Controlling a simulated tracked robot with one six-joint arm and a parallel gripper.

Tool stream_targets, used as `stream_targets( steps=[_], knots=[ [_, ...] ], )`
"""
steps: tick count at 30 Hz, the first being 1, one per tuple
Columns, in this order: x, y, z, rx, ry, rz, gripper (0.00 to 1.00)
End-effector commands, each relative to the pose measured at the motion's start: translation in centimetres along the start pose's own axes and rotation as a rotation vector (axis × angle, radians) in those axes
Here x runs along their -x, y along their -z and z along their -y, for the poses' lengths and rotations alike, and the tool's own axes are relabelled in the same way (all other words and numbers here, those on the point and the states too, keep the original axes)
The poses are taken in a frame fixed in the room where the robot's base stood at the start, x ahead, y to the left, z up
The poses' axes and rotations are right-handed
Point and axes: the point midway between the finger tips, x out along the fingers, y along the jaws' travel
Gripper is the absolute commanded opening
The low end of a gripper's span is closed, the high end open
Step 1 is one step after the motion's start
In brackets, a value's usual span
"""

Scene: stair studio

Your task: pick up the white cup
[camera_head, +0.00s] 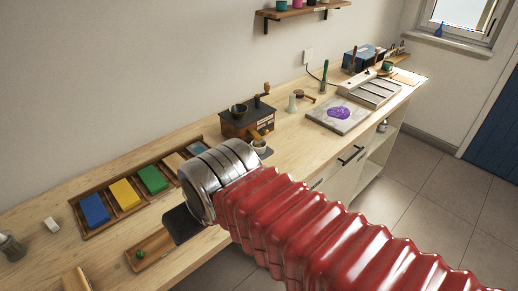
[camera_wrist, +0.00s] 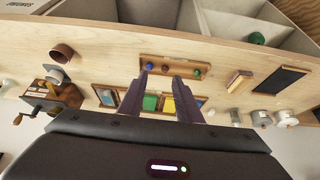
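A small pale cup (camera_head: 259,147) stands on the counter in front of the coffee grinder in the head view, partly hidden by my wrist; I cannot be sure it is the white cup. In the wrist view a brown round cup-like thing (camera_wrist: 62,54) and a grey-white piece (camera_wrist: 58,74) lie by the grinder, to the left of my fingers. My gripper (camera_wrist: 157,72) is open and empty above the counter, its fingers over the wooden trays. In the head view, my arm and wrist hide most of it.
The wooden counter (camera_head: 283,141) holds a coffee grinder (camera_head: 245,122) and a tray (camera_head: 103,216) with blue, yellow and green blocks. A small wooden tray (camera_head: 158,245) holds a green ball. A grey slab (camera_head: 319,116) with a purple patch lies farther right. White jars (camera_wrist: 262,118) show in the wrist view.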

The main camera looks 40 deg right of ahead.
Motion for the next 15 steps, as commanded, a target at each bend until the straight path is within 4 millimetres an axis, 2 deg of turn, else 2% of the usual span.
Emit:
stream_targets(
  steps=[7, 11, 14, 15],
  knots=[
    [0.0, 0.0, 0.0, 0.0, 0.0, 0.0, 0.31],
    [-0.1, 0.2, -0.3, -0.005, -0.007, -0.003, 0.4],
    [-0.7, 0.9, -1.3, -0.023, -0.033, -0.019, 0.47],
    [-1.0, 1.4, -2.3, -0.039, -0.054, -0.03, 0.5]
  ],
)
